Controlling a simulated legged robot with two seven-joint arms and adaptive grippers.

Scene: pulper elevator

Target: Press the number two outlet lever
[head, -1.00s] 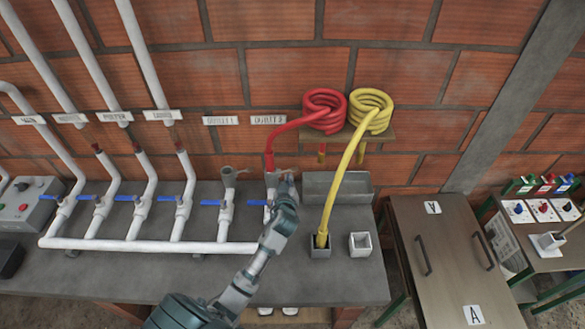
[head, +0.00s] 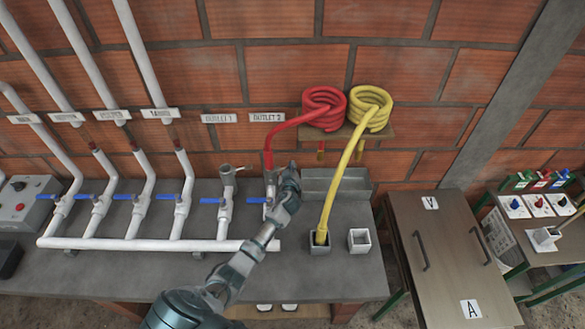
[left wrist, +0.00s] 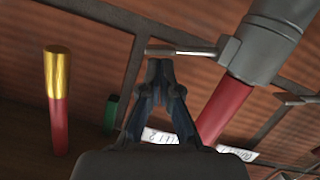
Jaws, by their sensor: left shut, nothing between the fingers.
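The outlet 2 label (head: 267,117) is on the brick wall, above an outlet pipe joined to a red hose (head: 268,155). A blue lever (head: 256,200) shows low on that pipe, partly hidden by my arm. My left gripper (head: 290,168) is just right of this outlet. In the left wrist view my left gripper (left wrist: 160,68) is shut and empty. Ahead of its tips is a thin metal lever (left wrist: 182,51) on a grey coupling (left wrist: 262,42), with the red hose (left wrist: 222,108) attached. I cannot tell whether the tips touch it. My right gripper is out of view.
A white pipe manifold (head: 150,243) with several blue levers is to the left. A yellow hose (head: 336,195) runs down into a grey socket, right of my gripper. A grey tray (head: 318,184) stands behind. Outlet 1 (head: 226,210) is close on the left.

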